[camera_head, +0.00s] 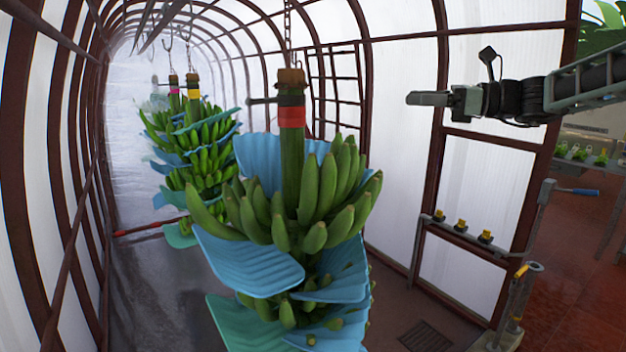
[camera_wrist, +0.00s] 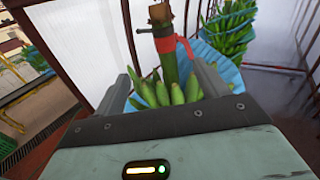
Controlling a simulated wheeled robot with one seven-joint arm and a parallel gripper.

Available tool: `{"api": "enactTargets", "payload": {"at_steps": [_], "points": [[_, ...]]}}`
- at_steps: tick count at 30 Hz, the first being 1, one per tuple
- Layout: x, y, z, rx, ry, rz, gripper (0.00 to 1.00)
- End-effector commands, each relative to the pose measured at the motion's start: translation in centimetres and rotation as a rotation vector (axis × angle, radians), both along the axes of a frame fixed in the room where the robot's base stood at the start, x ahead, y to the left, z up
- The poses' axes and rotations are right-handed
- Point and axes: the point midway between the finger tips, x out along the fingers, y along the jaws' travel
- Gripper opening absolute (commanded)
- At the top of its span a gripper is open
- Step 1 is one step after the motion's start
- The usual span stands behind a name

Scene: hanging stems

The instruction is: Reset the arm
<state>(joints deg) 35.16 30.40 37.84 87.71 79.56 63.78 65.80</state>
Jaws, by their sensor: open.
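My gripper (camera_head: 425,98) is at the upper right in the head view, held level and pointing left toward the nearest hanging stem. Its jaws are open and empty. The nearest banana stem (camera_head: 292,165) hangs from a chain, with a dark band and a red band (camera_head: 291,117) near its top. Clear air lies between the jaws and the stem. In the wrist view, the two fingers (camera_wrist: 170,82) stand apart, with the stem (camera_wrist: 169,68) and green bananas (camera_wrist: 185,92) seen between and beyond them.
Blue padding sheets (camera_head: 250,262) sit between the banana hands. More banana bunches (camera_head: 205,150) hang farther back at left. A wall with dark red frames (camera_head: 435,170) stands behind my gripper. A post with a blue handle (camera_head: 580,191) stands at right. A floor drain (camera_head: 427,337) lies below.

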Motion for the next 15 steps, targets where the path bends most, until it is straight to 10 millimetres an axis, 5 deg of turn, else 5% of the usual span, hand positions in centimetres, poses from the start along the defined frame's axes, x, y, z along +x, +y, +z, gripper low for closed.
{"api": "enactTargets", "payload": {"at_steps": [8, 15], "points": [[-2.1, 3.7, -2.9, -0.117, -0.036, 0.067, 0.73], [-5.9, 8.4, -7.5, -0.296, -0.110, 0.185, 0.73]]}}
